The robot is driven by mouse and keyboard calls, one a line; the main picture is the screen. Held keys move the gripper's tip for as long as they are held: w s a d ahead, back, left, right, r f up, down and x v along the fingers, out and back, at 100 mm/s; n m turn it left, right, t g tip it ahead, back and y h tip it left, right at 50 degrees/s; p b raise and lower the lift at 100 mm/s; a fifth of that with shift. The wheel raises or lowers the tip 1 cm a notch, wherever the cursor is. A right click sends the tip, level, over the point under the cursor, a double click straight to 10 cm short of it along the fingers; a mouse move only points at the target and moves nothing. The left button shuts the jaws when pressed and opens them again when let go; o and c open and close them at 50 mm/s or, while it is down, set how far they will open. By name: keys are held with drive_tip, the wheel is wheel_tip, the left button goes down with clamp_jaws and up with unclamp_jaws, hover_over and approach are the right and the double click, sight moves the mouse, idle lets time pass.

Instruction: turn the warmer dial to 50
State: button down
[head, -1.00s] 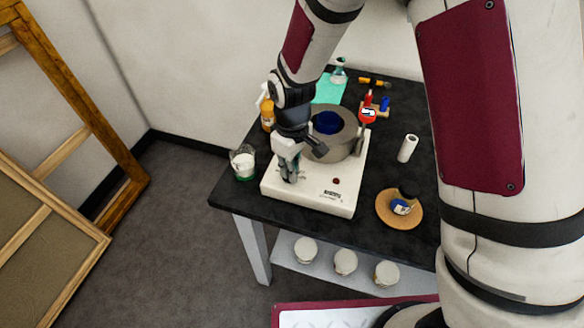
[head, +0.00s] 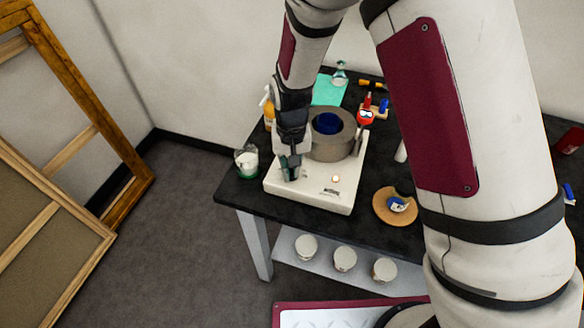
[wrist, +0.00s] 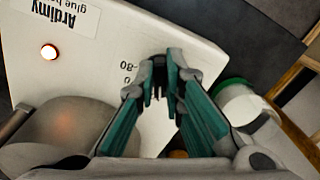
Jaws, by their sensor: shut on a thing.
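The glue warmer (head: 312,195) is a white box on the black table, with a grey round pot holder (head: 338,147) and a blue pot (head: 327,123) on top. My gripper (head: 290,173) points down at the front left of the box. In the wrist view my gripper (wrist: 160,76) is shut on the dark dial (wrist: 158,80), which the fingers mostly hide. Printed marks "0" and "80" (wrist: 128,73) show beside it. The dial's pointer cannot be read.
An orange bottle (head: 268,110) is behind my gripper. A round wooden dish (head: 395,207) lies to the right. Jars (head: 345,259) sit on the lower shelf.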

sight(291, 172)
drive_tip(key=shift+m, duration=0.8)
drive_tip(key=c, duration=1.7)
unclamp_jaws()
wheel_tip(291, 172, up, 12)
